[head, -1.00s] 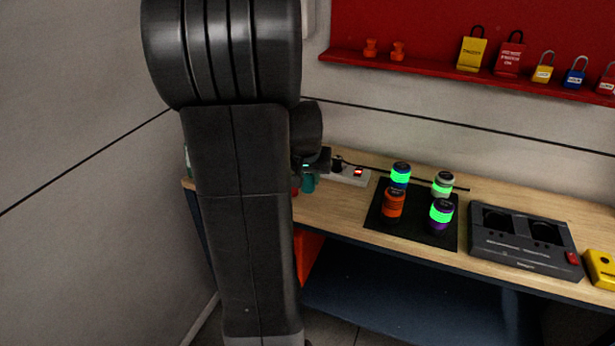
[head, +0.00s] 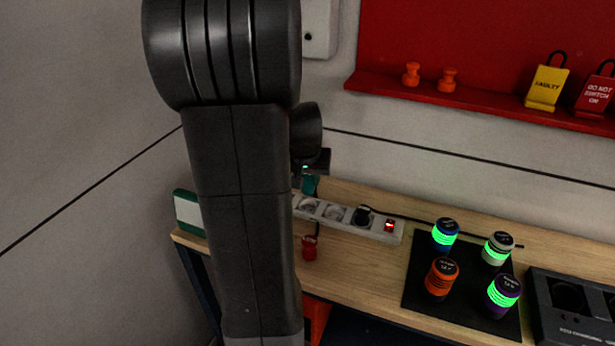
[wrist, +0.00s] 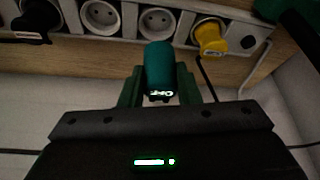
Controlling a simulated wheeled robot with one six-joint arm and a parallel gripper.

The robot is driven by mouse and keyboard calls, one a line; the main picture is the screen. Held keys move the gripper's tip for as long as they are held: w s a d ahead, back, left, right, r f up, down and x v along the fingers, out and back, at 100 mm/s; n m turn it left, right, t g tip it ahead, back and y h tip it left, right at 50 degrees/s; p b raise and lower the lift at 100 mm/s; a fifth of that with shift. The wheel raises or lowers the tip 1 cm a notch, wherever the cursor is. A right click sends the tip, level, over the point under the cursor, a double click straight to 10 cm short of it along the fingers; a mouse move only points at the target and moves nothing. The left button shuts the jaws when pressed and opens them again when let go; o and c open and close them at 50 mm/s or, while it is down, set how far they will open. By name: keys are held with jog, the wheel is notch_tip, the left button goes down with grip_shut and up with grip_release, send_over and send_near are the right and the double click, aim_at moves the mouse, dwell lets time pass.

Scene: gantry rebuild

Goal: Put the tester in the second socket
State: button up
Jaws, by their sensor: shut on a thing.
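The teal tester (wrist: 160,66) is between the two fingers of my gripper (wrist: 160,80), which is shut on it. In the head view the tester (head: 310,186) shows only partly, beside my arm and above the left part of the white power strip (head: 385,232). In the wrist view, two empty round sockets (wrist: 157,22) (wrist: 100,17) lie beyond the tester. The tester's far end lies just below the nearer one in the picture; I cannot tell whether it touches the strip. A yellow plug (wrist: 210,38) sits to their right and a black plug (wrist: 35,18) to their left.
A red object (head: 309,248) stands in front of the strip, close to my arm. A black mat (head: 416,285) with several coloured cylinders and a dark charging dock (head: 570,307) are to the right. A green-and-white box (head: 189,212) is at the left bench end.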

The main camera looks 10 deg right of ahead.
aim_at(307, 192)
jog(key=shift+f+b, duration=1.75)
jog(key=shift+f, duration=0.9)
jog(key=shift+f+b, duration=0.6)
jog(key=shift+b, duration=0.1)
jog(key=o, duration=0.7)
jog(key=p+v, duration=0.7)
jog(key=v, duration=0.4)
jog(key=b+x, duration=0.5)
jog(key=x, duration=0.4)
jog(key=shift+b, duration=0.35)
jog(key=shift+r, duration=0.1)
